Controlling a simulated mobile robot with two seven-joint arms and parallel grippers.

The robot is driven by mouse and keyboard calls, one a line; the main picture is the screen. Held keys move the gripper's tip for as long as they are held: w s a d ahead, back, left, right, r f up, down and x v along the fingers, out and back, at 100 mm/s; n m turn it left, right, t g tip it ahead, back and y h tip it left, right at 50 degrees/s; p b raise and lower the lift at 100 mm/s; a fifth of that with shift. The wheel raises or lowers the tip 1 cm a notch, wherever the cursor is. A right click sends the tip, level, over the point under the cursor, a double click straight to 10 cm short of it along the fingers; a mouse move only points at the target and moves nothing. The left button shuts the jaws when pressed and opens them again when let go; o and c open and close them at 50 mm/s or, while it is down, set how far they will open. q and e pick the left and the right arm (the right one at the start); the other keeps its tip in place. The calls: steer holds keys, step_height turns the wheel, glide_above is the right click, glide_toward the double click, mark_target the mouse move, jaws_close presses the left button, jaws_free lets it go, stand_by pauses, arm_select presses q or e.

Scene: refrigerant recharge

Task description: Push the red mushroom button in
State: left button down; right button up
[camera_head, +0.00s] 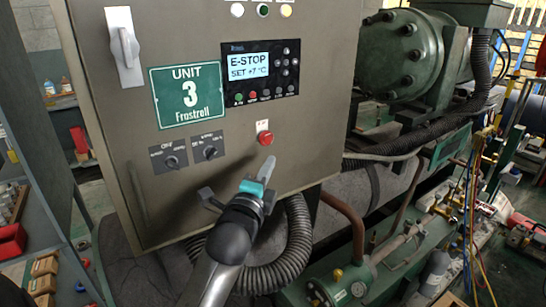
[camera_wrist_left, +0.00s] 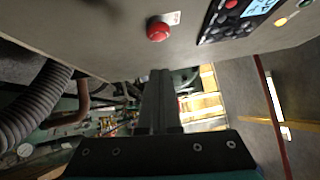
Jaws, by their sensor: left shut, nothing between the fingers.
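The red mushroom button (camera_head: 265,138) sits low on the right part of the grey control cabinet's front, under a small white label. It also shows in the left wrist view (camera_wrist_left: 158,29), above the fingertips. My left gripper (camera_head: 269,161) is shut and empty, its fingers pointing up toward the button from just below. A gap seems to show between the fingertips and the button. In the left wrist view the shut fingers (camera_wrist_left: 158,75) point at the cabinet's lower area. The display (camera_head: 249,66) on the cabinet reads E-STOP, SET +7 °C. My right gripper is not in view.
The grey cabinet (camera_head: 200,225) carries two rotary knobs (camera_head: 190,154), a green unit sign (camera_head: 187,95) and a large switch handle (camera_head: 123,45). A corrugated black hose (camera_head: 297,240) runs below it. Green compressor machinery (camera_head: 400,55) and pipes stand at the right.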

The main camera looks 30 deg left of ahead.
arm_select(q)
steer(key=v, duration=0.5)
steer(key=shift+s+d, duration=0.25)
steer(key=shift+d, duration=0.05)
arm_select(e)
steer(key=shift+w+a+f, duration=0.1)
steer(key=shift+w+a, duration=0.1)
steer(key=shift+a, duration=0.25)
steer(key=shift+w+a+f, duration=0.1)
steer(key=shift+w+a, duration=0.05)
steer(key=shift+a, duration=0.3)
